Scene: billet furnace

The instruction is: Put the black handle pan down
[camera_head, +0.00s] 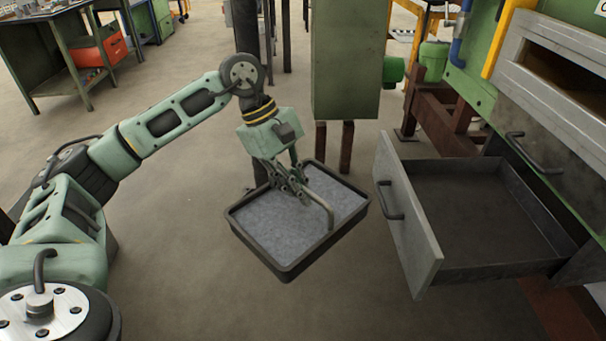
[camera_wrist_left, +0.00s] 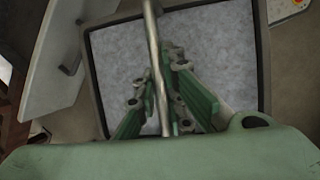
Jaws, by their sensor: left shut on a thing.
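The pan (camera_head: 335,199) is a dark rectangular tray with a grey, grainy filling and a thin metal bar handle arching over it. My left gripper (camera_head: 294,186) is shut on the handle and holds the pan in the air above the floor, slightly tilted in the picture. In the left wrist view the handle bar (camera_wrist_left: 156,68) runs between the gripper fingers (camera_wrist_left: 165,100), with the pan (camera_wrist_left: 96,72) beyond them. My right gripper is not in view.
An open drawer (camera_head: 481,214) with a grey front (camera_head: 405,214) sticks out from the green furnace at the right, close to the pan. A green cabinet (camera_head: 345,60) on brown legs stands behind. A workbench (camera_head: 50,50) is at the far left. The floor (camera_head: 190,230) around the pan is clear.

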